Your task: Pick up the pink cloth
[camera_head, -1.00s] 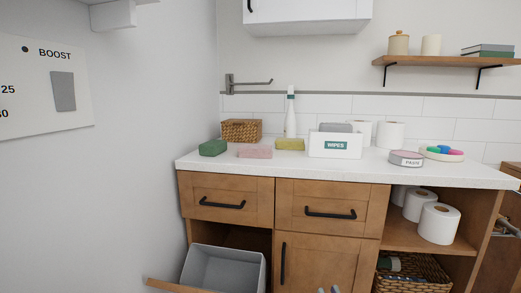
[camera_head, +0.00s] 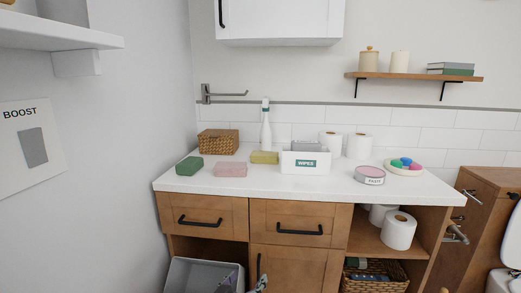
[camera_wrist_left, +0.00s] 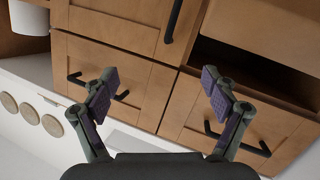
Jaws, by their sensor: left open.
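The pink cloth (camera_head: 231,170) is a flat folded block. It lies on the white countertop (camera_head: 330,188) near the front left, between the green cloth (camera_head: 190,166) and the yellow cloth (camera_head: 264,157). My left gripper (camera_head: 245,281) shows only in part at the bottom edge of the head view, below the counter and in front of the cabinet. In the left wrist view the gripper (camera_wrist_left: 159,80) is open, with nothing between its fingers and cabinet fronts beyond. The cloth is not seen in that view. My right gripper is not in view.
A wipes box (camera_head: 306,162), a spray bottle (camera_head: 266,130), a wicker basket (camera_head: 218,142) and a round tin (camera_head: 370,175) stand on the counter. A wall shelf juts out upper left. Drawer handles protrude from the cabinet front.

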